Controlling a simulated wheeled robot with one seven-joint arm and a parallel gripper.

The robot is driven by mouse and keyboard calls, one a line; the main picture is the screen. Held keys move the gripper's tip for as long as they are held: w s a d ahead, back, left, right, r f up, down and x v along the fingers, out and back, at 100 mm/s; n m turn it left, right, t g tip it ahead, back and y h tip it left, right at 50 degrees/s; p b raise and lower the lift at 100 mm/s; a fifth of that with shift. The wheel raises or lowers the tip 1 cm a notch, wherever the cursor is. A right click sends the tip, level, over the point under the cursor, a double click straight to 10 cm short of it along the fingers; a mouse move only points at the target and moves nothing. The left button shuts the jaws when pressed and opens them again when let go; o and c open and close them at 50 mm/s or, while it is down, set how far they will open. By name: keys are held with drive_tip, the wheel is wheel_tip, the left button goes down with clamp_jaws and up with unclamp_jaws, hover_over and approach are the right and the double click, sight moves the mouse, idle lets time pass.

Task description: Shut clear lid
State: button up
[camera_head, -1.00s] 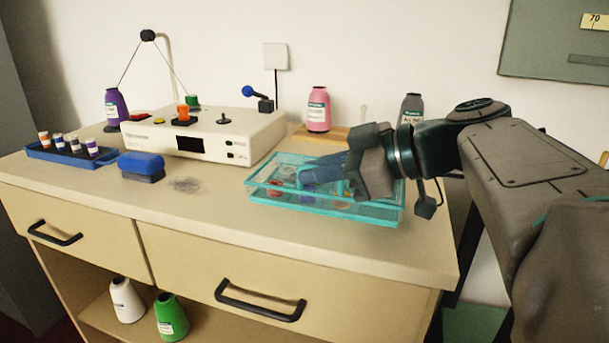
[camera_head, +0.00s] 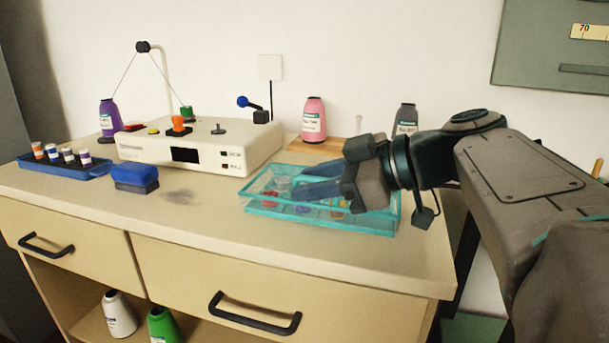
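The clear box (camera_head: 262,208) with teal edges sits on the right part of the counter, with several small coloured items showing through its walls. Its clear lid is hard to separate from the box, and I cannot tell how far it is tilted. My gripper (camera_head: 308,181) reaches in from the right, low over the box. Its two bluish fingers point left and look apart, with nothing seen between them. The wrist hides the box's back right corner, and I cannot tell whether the fingers touch the lid.
A white device (camera_head: 205,150) with coloured knobs stands left of the box. A blue block (camera_head: 135,175) and a blue tray (camera_head: 65,165) of small vials lie further left. A pink bottle (camera_head: 314,120) and a grey bottle (camera_head: 405,119) stand behind.

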drive_tip(key=p+v, duration=0.3)
drive_tip(key=v, duration=1)
drive_tip(key=shift+d+r, duration=0.15)
drive_tip(key=shift+d, duration=0.15)
drive_tip(key=shift+s, duration=0.15)
